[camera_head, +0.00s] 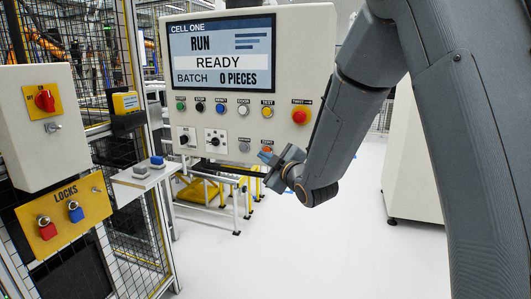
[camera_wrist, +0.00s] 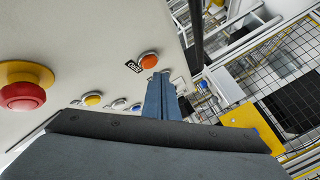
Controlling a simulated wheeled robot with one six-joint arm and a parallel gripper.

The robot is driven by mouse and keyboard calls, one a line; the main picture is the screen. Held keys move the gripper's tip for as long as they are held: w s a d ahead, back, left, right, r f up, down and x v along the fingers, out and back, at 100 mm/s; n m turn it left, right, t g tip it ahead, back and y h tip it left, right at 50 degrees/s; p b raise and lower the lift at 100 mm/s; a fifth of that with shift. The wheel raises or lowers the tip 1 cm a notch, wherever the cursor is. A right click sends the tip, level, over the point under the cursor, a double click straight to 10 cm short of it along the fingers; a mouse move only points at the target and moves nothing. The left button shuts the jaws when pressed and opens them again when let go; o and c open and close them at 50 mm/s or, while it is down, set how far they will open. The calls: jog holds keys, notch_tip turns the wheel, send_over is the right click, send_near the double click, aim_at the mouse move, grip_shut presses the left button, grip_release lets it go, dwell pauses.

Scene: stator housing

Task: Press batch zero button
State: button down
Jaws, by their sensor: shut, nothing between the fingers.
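The control panel (camera_head: 318,75) has a screen (camera_head: 222,52) reading CELL ONE, RUN, READY and BATCH 0 PIECES. A small orange button (camera_head: 267,149) sits at the panel's lower right. In the wrist view an orange button (camera_wrist: 149,60) shows beside a small dark label (camera_wrist: 132,66), whose text I cannot read surely. My gripper (camera_head: 266,157) is shut and empty at the panel's lower edge, close to that orange button. In the wrist view its fingertips (camera_wrist: 160,80) appear just below the button. I cannot tell whether they touch it.
A red stop button (camera_head: 300,116) on a yellow ring projects from the panel to the right. A row of coloured buttons and two selector knobs share the panel. A lockout board (camera_head: 65,218) and a small shelf (camera_head: 140,178) stand left. The floor (camera_head: 350,240) in front is clear.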

jog(key=shift+s+a, duration=0.1)
jog(key=shift+s, duration=0.05)
jog(key=shift+s+a, duration=0.35)
jog(key=shift+s, duration=0.55)
jog(key=shift+s+a, duration=0.3)
jog(key=shift+s, duration=0.65)
jog(key=shift+s+a, duration=0.35)
jog(key=shift+s, duration=0.55)
jog(key=s+d+f+m+g+h, duration=0.7)
jog(key=s+d+f, duration=0.3)
jog(key=d+f, duration=0.3)
jog(key=s+d+f+m+g, duration=0.1)
jog(key=s+d+m+g, duration=0.2)
jog(key=s, duration=0.6)
jog(key=s+d+f+m+g, duration=0.2)
jog(key=s+d+m+g, duration=0.2)
jog(key=s, duration=0.6)
jog(key=shift+s+m+g, duration=0.2)
jog(key=shift+m+g, duration=0.2)
jog(key=shift+f, duration=0.1)
